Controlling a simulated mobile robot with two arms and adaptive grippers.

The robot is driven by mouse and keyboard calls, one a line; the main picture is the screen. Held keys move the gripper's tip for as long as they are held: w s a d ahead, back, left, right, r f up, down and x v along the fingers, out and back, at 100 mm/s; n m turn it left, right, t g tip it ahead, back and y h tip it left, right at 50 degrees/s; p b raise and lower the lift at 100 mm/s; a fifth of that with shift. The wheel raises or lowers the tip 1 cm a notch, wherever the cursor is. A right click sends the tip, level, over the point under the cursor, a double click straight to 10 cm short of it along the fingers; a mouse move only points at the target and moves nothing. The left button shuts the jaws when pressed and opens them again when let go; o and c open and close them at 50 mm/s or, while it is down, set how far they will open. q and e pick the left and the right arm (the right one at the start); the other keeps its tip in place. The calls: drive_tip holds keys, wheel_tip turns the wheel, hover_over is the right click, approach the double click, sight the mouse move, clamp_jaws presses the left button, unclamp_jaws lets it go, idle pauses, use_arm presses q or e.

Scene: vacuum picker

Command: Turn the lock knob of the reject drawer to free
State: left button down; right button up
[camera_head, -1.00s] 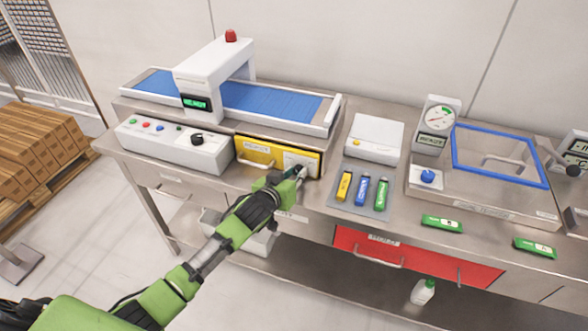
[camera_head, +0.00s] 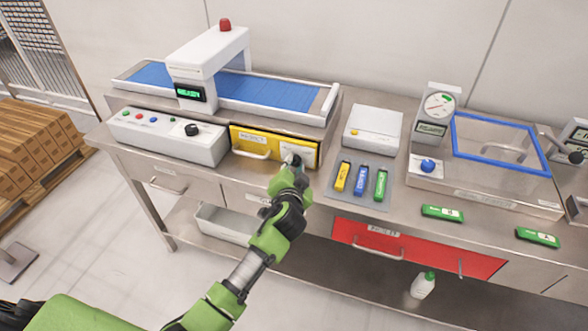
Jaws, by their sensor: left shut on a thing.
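The yellow reject drawer (camera_head: 247,140) sits under the conveyor in the machine's front, with a pale bar handle (camera_head: 250,154) on its left. It looks closed. A light plate (camera_head: 311,156) at its right end carries the lock knob, which is mostly hidden by my left gripper. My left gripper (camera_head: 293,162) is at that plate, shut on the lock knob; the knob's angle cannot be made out. My right gripper is not in view.
A grey tray (camera_head: 348,199) with yellow, blue and green tools lies just right of my gripper. A white control box (camera_head: 165,138) with a black dial stands left. A red drawer (camera_head: 415,253) is below the bench top. A white box (camera_head: 373,130) stands behind the tray.

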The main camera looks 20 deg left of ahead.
use_arm(q)
drive_tip(key=shift+d+f+m+b, duration=0.1)
drive_tip(key=shift+m+b, duration=0.2)
drive_tip(key=shift+m, duration=0.1)
drive_tip(key=shift+y, duration=0.3)
drive_tip(key=c, duration=2.1)
unclamp_jaws()
drive_tip(key=v, duration=1.2)
drive_tip(key=shift+f, duration=0.15)
